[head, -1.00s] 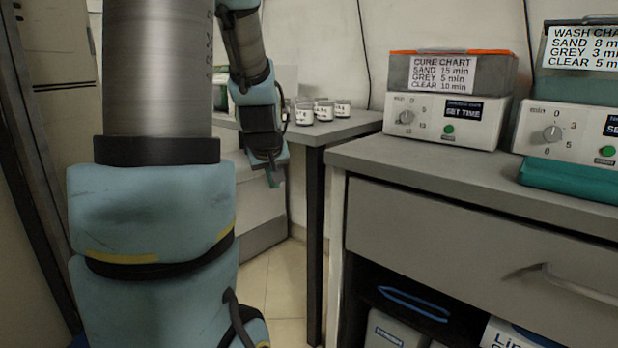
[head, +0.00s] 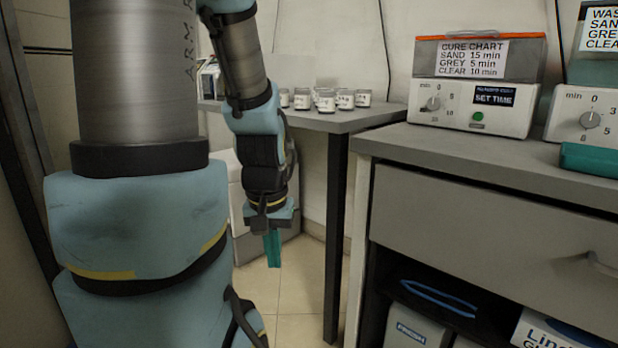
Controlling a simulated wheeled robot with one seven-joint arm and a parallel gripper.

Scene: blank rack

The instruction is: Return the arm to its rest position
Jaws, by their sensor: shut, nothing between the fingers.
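My gripper (head: 273,248) is in the head view, left of the picture's middle. Its teal fingers point straight down and are together, with nothing between them. It hangs in the air over the tiled floor, below the level of the grey table top and to the left of the table's dark leg. My forearm comes down to it from the top of the picture, and my large upper arm link fills the left side.
Several small labelled jars (head: 326,100) stand on the grey table (head: 315,120) behind. To the right, a counter (head: 480,155) bears a cure unit (head: 473,105) and part of a wash unit (head: 588,122). Its drawer (head: 480,225) is shut. Floor (head: 298,280) below my gripper is clear.

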